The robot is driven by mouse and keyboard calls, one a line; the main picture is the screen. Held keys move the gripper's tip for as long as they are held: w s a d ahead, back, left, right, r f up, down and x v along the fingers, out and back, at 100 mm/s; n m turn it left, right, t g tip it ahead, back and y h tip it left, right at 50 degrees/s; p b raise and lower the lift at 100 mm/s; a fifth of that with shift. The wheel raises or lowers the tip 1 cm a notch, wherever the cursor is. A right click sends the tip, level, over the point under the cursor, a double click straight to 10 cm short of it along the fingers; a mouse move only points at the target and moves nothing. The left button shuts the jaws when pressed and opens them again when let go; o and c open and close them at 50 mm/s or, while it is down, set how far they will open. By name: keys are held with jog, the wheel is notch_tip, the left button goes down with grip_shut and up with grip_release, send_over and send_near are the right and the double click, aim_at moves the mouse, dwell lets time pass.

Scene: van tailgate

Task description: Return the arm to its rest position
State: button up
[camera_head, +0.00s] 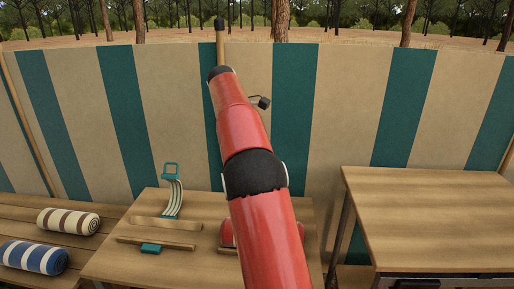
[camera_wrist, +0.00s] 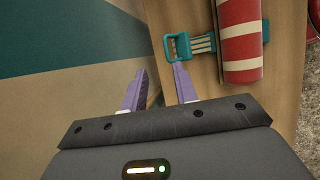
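My red arm rises through the middle of the head view, and its gripper cannot be made out there. In the wrist view my gripper (camera_wrist: 160,70) has its two purple fingers apart, with nothing seen held between them. Beyond the fingers, in the wrist view, a red and white striped roll (camera_wrist: 240,40) lies on a wooden top over a teal-edged strap with a teal buckle (camera_wrist: 180,46). In the head view, red parts (camera_head: 227,234) show on both sides of my arm low on the middle table; the rest is hidden behind it.
The middle wooden table (camera_head: 110,265) bears a raised strap with a teal buckle (camera_head: 172,192) and wooden slats (camera_head: 165,223). A brown striped roll (camera_head: 68,221) and a blue striped roll (camera_head: 34,257) lie on the left bench. The right table (camera_head: 430,215) is bare. A striped windbreak (camera_head: 345,105) stands behind.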

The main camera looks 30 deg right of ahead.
dwell(0.4)
jog(key=s+a+r+m+t+y, duration=0.1)
jog(key=s+a+r+m+t, duration=0.15)
jog(key=s+a, duration=0.45)
jog(key=s+a+r+m+t+y, duration=0.1)
jog(key=s+a+m, duration=0.25)
jog(key=s, duration=0.45)
jog(key=s+a+f+m+t+y, duration=0.1)
jog(key=s+a+f+m, duration=0.1)
jog(key=s+a+f, duration=0.3)
jog(key=s+a+f+m+t+y, duration=0.1)
jog(key=s+a+f, duration=0.4)
jog(key=s, duration=0.9)
jog(key=shift+f+m+t+y, duration=0.3)
jog(key=shift+f+m+t, duration=0.25)
jog(key=shift+f+m, duration=0.35)
jog(key=shift+r, duration=0.1)
